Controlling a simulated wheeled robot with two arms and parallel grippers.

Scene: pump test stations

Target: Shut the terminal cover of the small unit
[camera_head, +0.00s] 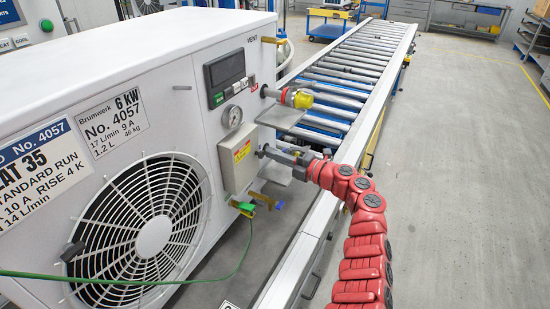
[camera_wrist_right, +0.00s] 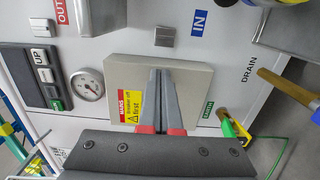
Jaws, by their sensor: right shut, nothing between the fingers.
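The small unit (camera_head: 150,110) is a white cabinet with a round fan grille on its front. My left gripper is not in view.
A gauge (camera_head: 232,117) and a display panel (camera_head: 226,76) sit above the cover. A yellow-capped pipe (camera_head: 297,98) juts out above my gripper. A green connector (camera_head: 243,207) with a green wire hangs below. A roller conveyor (camera_head: 345,75) runs behind; open floor lies right.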

